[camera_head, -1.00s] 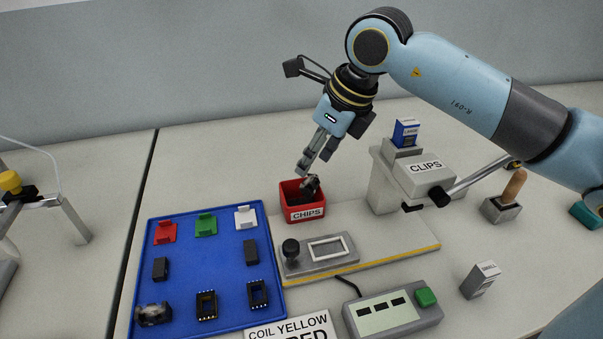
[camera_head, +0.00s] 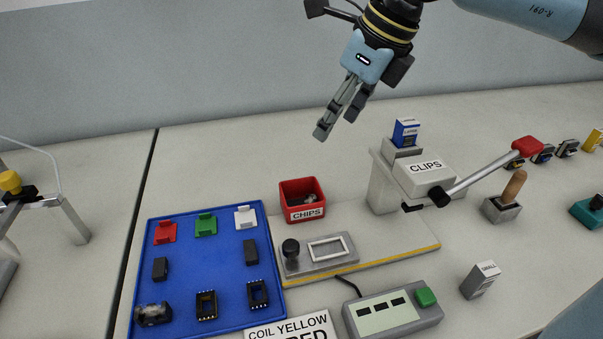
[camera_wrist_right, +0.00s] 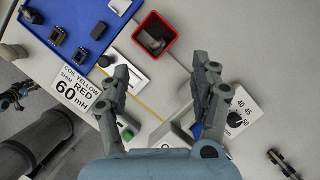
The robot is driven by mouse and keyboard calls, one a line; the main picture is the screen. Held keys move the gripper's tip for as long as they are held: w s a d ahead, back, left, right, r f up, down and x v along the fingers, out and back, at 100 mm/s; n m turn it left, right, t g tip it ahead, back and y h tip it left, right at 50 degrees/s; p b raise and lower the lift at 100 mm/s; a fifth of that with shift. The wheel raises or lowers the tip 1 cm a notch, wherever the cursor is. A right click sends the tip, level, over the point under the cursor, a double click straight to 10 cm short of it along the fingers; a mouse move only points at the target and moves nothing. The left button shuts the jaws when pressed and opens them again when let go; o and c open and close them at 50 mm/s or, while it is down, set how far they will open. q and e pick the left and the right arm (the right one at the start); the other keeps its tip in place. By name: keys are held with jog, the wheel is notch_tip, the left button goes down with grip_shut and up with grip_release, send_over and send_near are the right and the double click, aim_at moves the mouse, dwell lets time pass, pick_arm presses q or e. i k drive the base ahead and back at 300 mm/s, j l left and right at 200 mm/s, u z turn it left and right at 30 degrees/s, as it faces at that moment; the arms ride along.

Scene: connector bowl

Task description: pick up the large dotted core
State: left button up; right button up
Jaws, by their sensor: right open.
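My right gripper (camera_head: 336,125) is high above the bench in the head view, open and empty. In the wrist view the right gripper (camera_wrist_right: 163,82) has its fingers well apart with nothing between them. I cannot tell for sure which thing is the large dotted core; several small dark parts (camera_head: 543,154) stand at the far right of the head view, too small to show dots. A dark piece lies in the red CHIPS bin (camera_head: 304,214), which also shows in the wrist view (camera_wrist_right: 168,27).
A blue tray (camera_head: 182,270) holds coloured clips and black parts. The CLIPS press (camera_head: 424,176), with a red-knobbed lever, stands right of the bin. A blue box (camera_head: 405,132) sits on it. A SMALL box (camera_head: 480,280) and display unit (camera_head: 392,314) are in front.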

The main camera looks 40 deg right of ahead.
aim_at(157, 312)
jog(key=k, duration=1.5)
